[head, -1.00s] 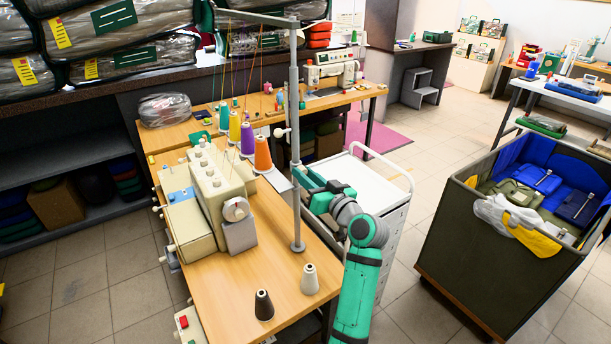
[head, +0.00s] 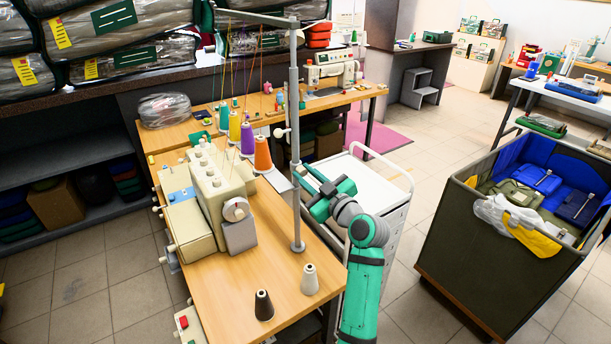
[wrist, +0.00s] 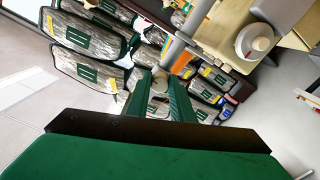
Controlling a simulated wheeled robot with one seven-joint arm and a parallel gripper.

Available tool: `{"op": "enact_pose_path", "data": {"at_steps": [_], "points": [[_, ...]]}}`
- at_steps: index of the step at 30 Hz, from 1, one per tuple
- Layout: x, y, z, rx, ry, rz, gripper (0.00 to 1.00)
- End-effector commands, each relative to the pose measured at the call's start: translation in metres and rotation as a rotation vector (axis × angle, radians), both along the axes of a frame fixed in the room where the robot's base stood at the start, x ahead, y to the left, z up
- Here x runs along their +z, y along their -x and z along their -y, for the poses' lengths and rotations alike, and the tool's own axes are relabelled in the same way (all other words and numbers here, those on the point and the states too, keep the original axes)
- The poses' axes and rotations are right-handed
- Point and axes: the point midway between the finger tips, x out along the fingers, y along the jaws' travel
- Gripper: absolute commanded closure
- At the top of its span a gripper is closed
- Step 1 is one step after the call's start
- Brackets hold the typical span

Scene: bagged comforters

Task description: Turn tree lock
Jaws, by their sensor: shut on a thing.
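The thread tree's grey metal post (head: 295,100) stands upright on the sewing table, beside the cream overlock machine (head: 215,195). It also shows running diagonally in the wrist view (wrist: 190,35). My green gripper (head: 303,172) reaches the post from the right, about halfway up. In the wrist view my gripper (wrist: 160,85) has its two fingers closed around a small pale knob (wrist: 160,82), the tree lock, in front of the post. The fingers hide much of the knob. A second pale knob (head: 279,132) sticks out left of the post, higher up.
Thread cones, one of them orange (head: 262,153), stand behind the machine, with threads rising to the top bar. A black cone (head: 264,305) and a white cone (head: 309,279) stand on the front table. A white cart (head: 372,180) and an olive bin (head: 490,250) are at right.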

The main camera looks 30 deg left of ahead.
Motion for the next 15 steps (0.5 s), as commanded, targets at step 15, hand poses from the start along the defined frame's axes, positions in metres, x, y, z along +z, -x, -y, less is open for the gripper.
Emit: {"op": "enact_pose_path", "data": {"at_steps": [15], "points": [[-0.0005, -0.0004, 0.0009, 0.0, 0.188, 0.451, 1.0]]}}
